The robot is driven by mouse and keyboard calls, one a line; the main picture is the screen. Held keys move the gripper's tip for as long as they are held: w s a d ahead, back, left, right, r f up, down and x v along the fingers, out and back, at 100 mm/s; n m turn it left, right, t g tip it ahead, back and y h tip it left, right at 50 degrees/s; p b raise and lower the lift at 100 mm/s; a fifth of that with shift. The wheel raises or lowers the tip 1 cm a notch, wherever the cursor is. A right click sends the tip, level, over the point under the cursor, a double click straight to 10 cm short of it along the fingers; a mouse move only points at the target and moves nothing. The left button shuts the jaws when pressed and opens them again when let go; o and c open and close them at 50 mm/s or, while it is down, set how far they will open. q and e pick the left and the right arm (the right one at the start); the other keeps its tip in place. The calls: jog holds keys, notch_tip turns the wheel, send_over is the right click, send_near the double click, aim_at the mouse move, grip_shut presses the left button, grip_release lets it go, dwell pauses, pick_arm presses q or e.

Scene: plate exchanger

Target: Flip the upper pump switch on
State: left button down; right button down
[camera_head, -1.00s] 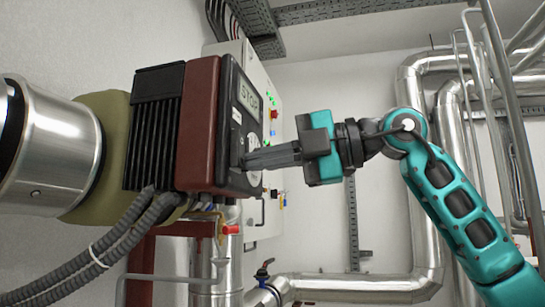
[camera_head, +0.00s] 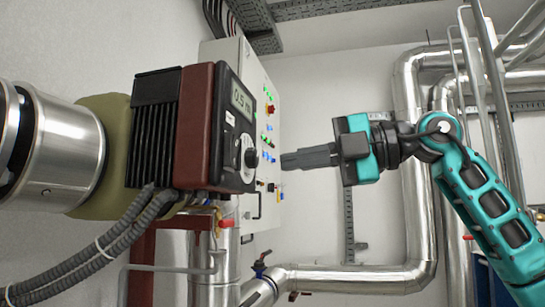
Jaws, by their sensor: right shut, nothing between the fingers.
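The pump (camera_head: 196,125) is a dark red and black unit mounted on a large metal pipe at the left. Its black front panel faces right, with a display (camera_head: 241,101) that reads about "0.5 m". Below the display is a round knob, the pump switch (camera_head: 250,152), with a grey dial and a dark centre. My right gripper (camera_head: 284,161) is shut and empty. Its fingertips point left toward the knob and are apart from it, with a small gap between. My left gripper is not in view.
A pale control cabinet (camera_head: 226,52) with coloured lights and a red button (camera_head: 270,109) stands behind the pump. Ribbed grey hoses (camera_head: 100,252) hang below the pump. Large silver pipes (camera_head: 415,160) run behind my right arm. Open space lies around the gripper.

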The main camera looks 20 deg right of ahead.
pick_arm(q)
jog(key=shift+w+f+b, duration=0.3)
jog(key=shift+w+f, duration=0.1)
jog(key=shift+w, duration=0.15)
pick_arm(e)
jog(key=s+d+f, duration=0.1)
jog(key=s+d, duration=0.1)
jog(key=d, duration=0.3)
jog(key=shift+s+d+f, duration=0.2)
jog(key=shift+s+d, duration=0.15)
jog(key=shift+s, duration=0.05)
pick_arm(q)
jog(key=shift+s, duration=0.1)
